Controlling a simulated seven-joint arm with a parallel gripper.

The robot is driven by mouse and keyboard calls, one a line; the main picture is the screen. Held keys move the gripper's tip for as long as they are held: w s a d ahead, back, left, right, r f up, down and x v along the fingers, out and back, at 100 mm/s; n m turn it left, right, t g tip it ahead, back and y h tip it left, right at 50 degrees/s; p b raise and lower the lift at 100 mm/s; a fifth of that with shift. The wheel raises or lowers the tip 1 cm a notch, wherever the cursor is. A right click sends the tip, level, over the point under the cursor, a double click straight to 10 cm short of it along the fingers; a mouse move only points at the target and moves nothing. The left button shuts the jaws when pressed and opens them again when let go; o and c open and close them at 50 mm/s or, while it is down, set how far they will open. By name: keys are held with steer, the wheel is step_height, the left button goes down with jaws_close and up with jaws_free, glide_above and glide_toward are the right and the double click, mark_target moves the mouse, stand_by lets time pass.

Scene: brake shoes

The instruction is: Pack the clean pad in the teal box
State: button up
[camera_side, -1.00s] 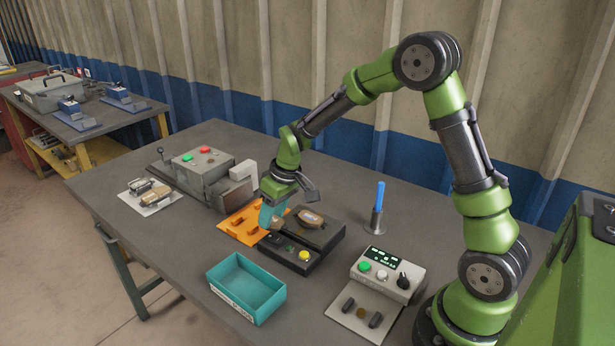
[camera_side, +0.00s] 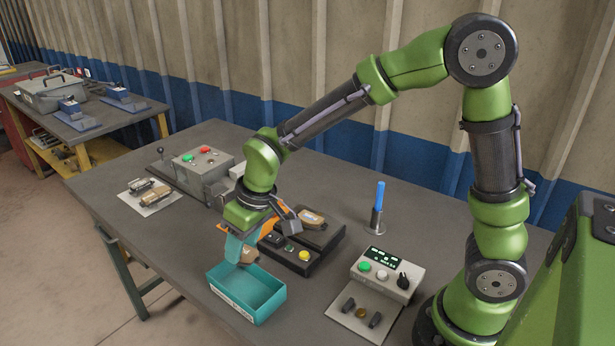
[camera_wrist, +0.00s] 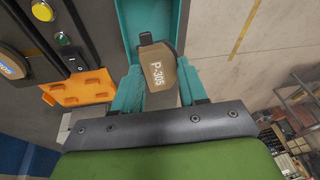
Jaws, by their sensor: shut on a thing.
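My gripper (camera_side: 240,252) has teal fingers shut on a brown pad (camera_side: 250,256), held above the back part of the teal box (camera_side: 262,312). In the wrist view the pad (camera_wrist: 160,74) sits between the fingertips (camera_wrist: 157,85) with "P-305" readable on its face. Part of the teal box (camera_wrist: 180,22) shows behind it. The box is open at the top and its visible floor looks empty. From the side, the fingers partly hide the pad and the box's back rim.
A black station (camera_side: 290,262) with a yellow button and another brown pad (camera_side: 312,217) stands behind the box. A grey control box (camera_side: 388,273) is to the right. Several parts lie on a white sheet (camera_side: 152,207) at left.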

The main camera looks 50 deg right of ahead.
mark_target(246, 292)
steer(key=shift+w+d+r+m, duration=0.1)
steer(key=shift+r+m, duration=0.05)
steer(key=shift+m, duration=0.55)
steer(key=shift+f, duration=5.55)
steer(key=o, duration=1.2)
steer(key=c, duration=0.3)
steer(key=shift+r, duration=0.1)
